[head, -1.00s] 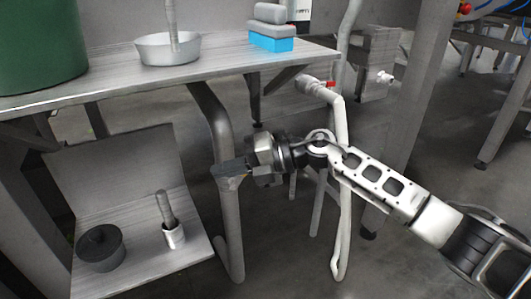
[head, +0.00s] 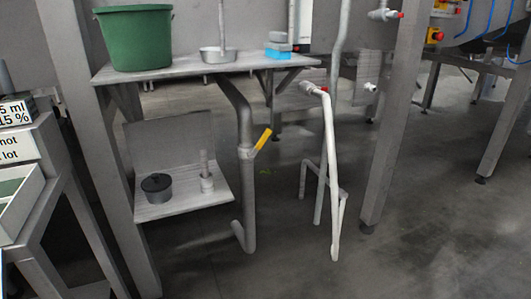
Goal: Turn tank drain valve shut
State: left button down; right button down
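A yellow lever (head: 263,139) sits on a valve body (head: 246,152) in the grey drain pipe (head: 244,190) below the steel shelf. The lever slants up and to the right, away from the upright pipe, at an angle rather than in line with it or square across it. Nothing touches the lever. Neither of my grippers is in view.
The steel shelf (head: 180,72) holds a green tub (head: 135,38), a metal pan (head: 217,56) and blue and grey blocks (head: 279,50). A lower shelf (head: 160,212) holds a dark pot (head: 157,188). A white pipe (head: 330,165) stands to the right. Open floor lies in front.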

aim_at(261, 141)
jog(key=z, duration=0.25)
jog(key=i, duration=1.15)
jog(key=u, duration=0.8)
